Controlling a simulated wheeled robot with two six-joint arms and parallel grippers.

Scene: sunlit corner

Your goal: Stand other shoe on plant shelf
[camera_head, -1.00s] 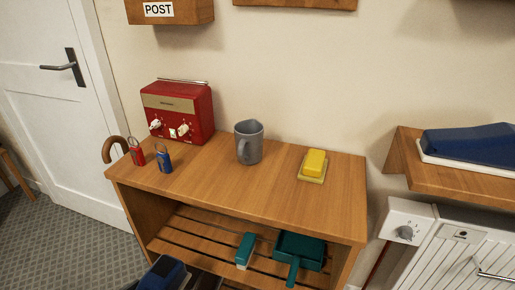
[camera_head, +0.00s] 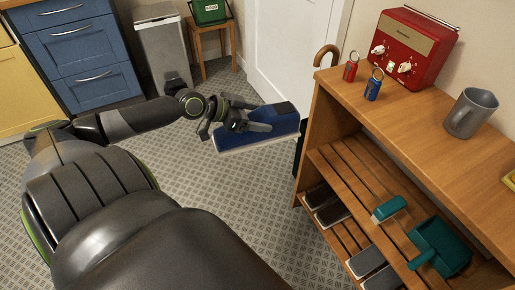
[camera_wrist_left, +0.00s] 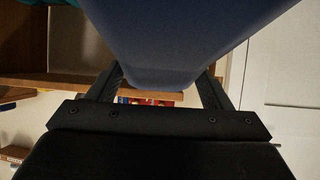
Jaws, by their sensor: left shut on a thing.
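A blue shoe (camera_head: 272,122) with a white sole is held in the air left of the wooden shelf unit, over the floor. My left gripper (camera_head: 236,116) is shut on it at its left end. In the left wrist view the shoe (camera_wrist_left: 180,40) fills the upper middle, between the two dark fingers. The shelf that bore the other blue shoe is out of view now. My right gripper is not in view.
A bin (camera_head: 163,50) stands behind.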

